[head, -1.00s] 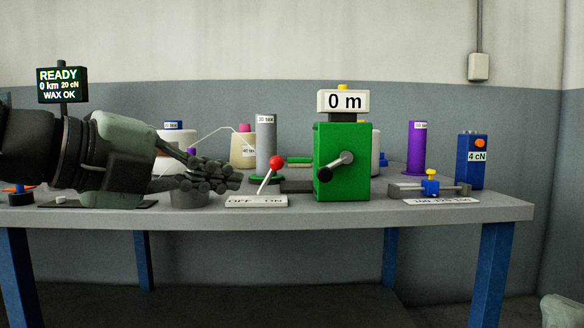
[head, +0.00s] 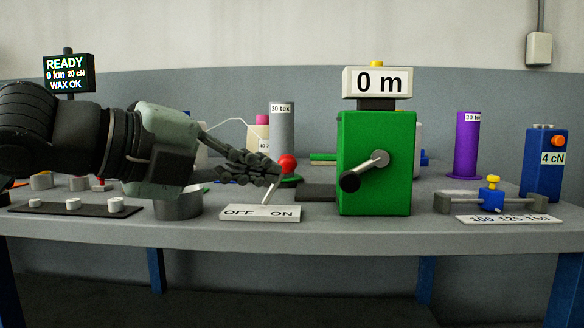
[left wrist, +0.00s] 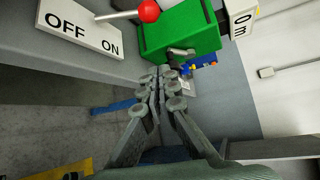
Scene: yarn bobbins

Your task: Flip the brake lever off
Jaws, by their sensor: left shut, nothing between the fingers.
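The brake lever (head: 271,187) is a thin white rod with a red ball knob (head: 288,163). It rises from a white plate (head: 260,213) marked OFF on the left and ON on the right, and it leans right, toward ON. My left gripper (head: 276,177) is shut and empty, with its fingertips close beside the rod just below the knob. In the left wrist view the red knob (left wrist: 149,11) shows above the shut fingertips (left wrist: 160,72), with a gap between them. My right gripper is not in view.
A green counter box (head: 376,165) with a crank and a "0 m" display stands just right of the lever. A grey cylinder (head: 178,205) sits under my left gripper. Bobbins (head: 467,143) stand behind, and a blue box (head: 543,165) is at the right.

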